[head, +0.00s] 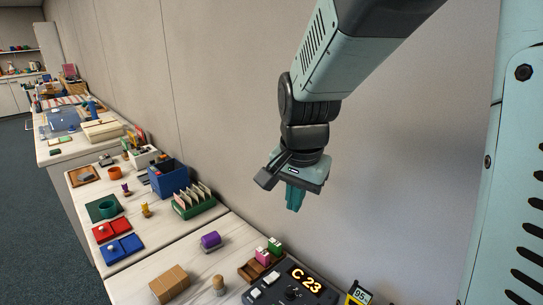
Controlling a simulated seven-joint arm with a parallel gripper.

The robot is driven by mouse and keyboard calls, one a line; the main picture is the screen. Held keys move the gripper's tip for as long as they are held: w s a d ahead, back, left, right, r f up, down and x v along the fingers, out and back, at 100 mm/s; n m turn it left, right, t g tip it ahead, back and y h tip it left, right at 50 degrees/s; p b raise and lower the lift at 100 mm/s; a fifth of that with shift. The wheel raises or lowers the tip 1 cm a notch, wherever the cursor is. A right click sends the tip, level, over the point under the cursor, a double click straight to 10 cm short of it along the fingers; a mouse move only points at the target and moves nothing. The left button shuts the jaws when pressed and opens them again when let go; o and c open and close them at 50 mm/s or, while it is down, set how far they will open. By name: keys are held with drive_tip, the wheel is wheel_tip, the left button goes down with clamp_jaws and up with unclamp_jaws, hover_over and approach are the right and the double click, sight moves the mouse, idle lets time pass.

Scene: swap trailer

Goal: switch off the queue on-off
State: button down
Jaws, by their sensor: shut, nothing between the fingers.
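A dark console with a lit display reading "C 23" (306,279) sits at the bottom of the head view on the near counter. It has light switch-like parts (270,278) at its upper left and a dark knob (291,293). Its lower part is cut off by the picture edge. I cannot tell which control is the queue on-off or how it is set. My gripper (293,208) hangs above and behind the console, pointing down. Its teal fingers are shut and empty, and it touches nothing.
Left of the console are a wooden tray with small pink and green items (262,262), a purple cylinder (210,241), a cork-like piece (218,284) and a cardboard box (170,283). A small yellow-framed display (358,294) stands at right. The wall is close behind.

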drive_tip(key=w+a+f+m, duration=0.1)
drive_tip(key=w+a+f, duration=0.1)
drive_tip(key=f, duration=0.5)
drive_tip(key=w+a+f+m+g+h, duration=0.1)
drive_tip(key=w+a+f+m, duration=0.1)
drive_tip(key=f, duration=0.6)
drive_tip(key=shift+w+a+h, duration=0.3)
drive_tip(key=shift+w+a, duration=0.4)
drive_tip(key=shift+w, duration=0.5)
hover_over(267, 280)
drive_tip(key=w+d, duration=0.1)
drive_tip(key=shift+g, duration=0.3)
wheel_tip(267, 280, down, 9)
drive_tip(key=shift+d+f, duration=0.1)
drive_tip(key=shift+d, duration=0.05)
drive_tip(key=f, duration=0.3)
drive_tip(key=shift+s+a+f, duration=0.2)
drive_tip(key=shift+s+a, duration=0.1)
drive_tip(key=shift+a, duration=0.05)
drive_tip(key=shift+s+a+f, duration=0.1)
drive_tip(key=shift+a+f, duration=0.05)
drive_tip(key=shift+f, duration=0.3)
drive_tip(key=shift+s+a+f, duration=0.25)
drive_tip(key=shift+f, duration=0.2)
drive_tip(key=shift+w+d, duration=0.1)
drive_tip(key=shift+d, duration=0.05)
